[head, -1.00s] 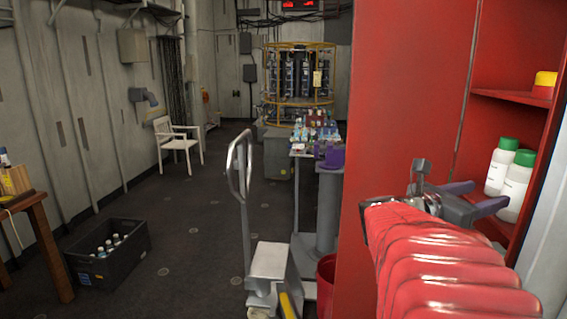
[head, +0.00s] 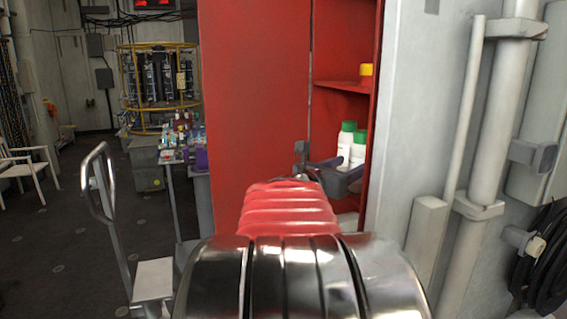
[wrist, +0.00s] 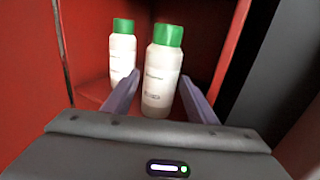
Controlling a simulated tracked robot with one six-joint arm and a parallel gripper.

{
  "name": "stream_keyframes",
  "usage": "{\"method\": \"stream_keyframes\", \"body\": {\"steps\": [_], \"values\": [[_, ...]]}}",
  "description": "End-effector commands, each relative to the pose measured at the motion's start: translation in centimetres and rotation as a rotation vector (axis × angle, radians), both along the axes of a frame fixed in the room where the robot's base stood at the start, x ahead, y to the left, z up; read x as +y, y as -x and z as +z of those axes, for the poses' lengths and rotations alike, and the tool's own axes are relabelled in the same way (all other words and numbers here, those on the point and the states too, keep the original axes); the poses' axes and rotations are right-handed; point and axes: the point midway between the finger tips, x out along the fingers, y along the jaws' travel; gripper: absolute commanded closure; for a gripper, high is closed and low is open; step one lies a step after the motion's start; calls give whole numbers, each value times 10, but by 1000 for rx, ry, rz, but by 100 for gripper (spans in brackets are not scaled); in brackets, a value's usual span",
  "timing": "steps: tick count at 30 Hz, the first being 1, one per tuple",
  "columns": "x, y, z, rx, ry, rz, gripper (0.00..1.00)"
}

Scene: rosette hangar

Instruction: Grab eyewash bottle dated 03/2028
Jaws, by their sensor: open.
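Two white bottles with green caps stand upright on a shelf in the red cabinet. In the wrist view the nearer bottle (wrist: 162,78) is between and just beyond my open fingers, and the other bottle (wrist: 122,55) is to its left and farther back. Both also show in the head view, one at left (head: 345,143) and one at right (head: 358,150). The printing on the labels is too small to read, so I cannot tell which carries 03/2028. My gripper (wrist: 161,98) is open and empty, with its purple fingers pointing into the cabinet.
The red cabinet (head: 255,90) has an upper shelf with a yellow-topped container (head: 366,75). White pipes (head: 495,110) run up the wall at right. A hand cart (head: 110,215) and a laden table stand at left.

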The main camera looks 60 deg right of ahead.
Motion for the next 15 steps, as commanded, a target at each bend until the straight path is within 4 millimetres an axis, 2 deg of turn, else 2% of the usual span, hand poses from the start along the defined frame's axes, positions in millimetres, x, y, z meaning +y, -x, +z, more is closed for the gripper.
{"method": "stream_keyframes", "body": {"steps": [8,15], "values": [[-1,1,0,0,0,-1,48],[-24,9,0,0,0,-3,48]]}}
